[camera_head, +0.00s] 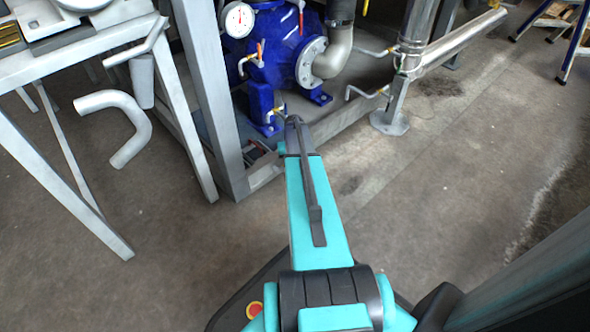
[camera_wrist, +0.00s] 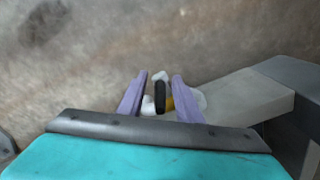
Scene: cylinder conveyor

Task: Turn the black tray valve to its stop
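In the wrist view, my gripper (camera_wrist: 160,77) shows two purple fingers standing apart. A small black handle (camera_wrist: 160,98), which looks like the black tray valve, shows between them, with white and yellow parts around it. Gaps show on both sides of the handle, so the fingers are not closed on it. How deep the fingers reach around it I cannot tell. In the head view, my arm runs toward the foot of the blue pump and hides the gripper and the black handle.
The blue pump (camera_head: 283,45) carries a white gauge (camera_head: 238,19) and a red-handled valve (camera_head: 261,51). A grey frame post (camera_head: 207,90) stands left of my arm. A white table (camera_head: 75,65) is at the left. A pale beam (camera_wrist: 245,95) lies right of the fingers.

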